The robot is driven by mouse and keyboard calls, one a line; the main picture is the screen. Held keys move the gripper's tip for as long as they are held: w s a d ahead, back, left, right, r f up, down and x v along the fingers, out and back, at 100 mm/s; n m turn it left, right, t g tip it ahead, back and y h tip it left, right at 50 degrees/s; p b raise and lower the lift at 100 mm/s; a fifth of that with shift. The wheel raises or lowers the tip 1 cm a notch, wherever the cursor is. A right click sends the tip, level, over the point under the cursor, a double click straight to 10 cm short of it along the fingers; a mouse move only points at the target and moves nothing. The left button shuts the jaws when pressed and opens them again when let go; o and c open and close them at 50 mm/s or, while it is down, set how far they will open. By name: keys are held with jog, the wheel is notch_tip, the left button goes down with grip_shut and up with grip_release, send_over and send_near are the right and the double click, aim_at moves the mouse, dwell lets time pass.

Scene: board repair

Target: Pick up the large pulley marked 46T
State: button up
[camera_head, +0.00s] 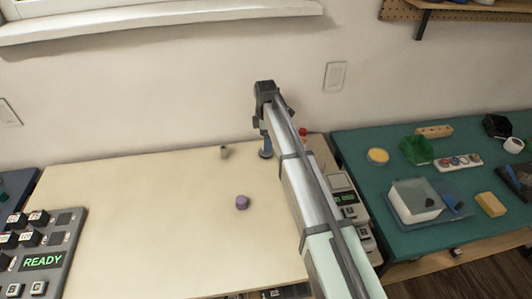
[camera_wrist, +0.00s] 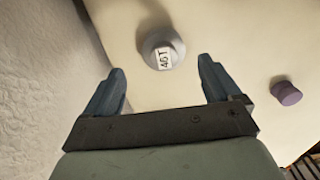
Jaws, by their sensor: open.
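The large pulley (camera_wrist: 164,47) is a round grey piece with a white label reading 46T, seen in the wrist view on the pale table. It lies beyond my gripper, between the lines of the two fingers and apart from them. My gripper (camera_wrist: 160,85) is open and empty, with blue fingers spread wide. In the head view my gripper (camera_head: 266,148) is over the back right of the pale table, partly hidden by my arm. A small grey piece (camera_head: 224,152) stands to its left; I cannot tell there whether it is the pulley.
A purple cylinder (camera_head: 242,202) stands on the pale table (camera_head: 130,230); it also shows in the wrist view (camera_wrist: 286,93). A red-topped item (camera_head: 303,133) and a grey device (camera_head: 348,205) are by my arm. A panel reading READY (camera_head: 40,245) is at left. The table's middle is mostly clear.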

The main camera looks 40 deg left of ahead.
jog(key=shift+s+d+f, duration=0.1)
jog(key=shift+d+f, duration=0.05)
jog(key=shift+f, duration=1.2)
jog(key=shift+s+d+f, duration=0.1)
jog(key=shift+f, duration=1.2)
jog(key=c, duration=1.1)
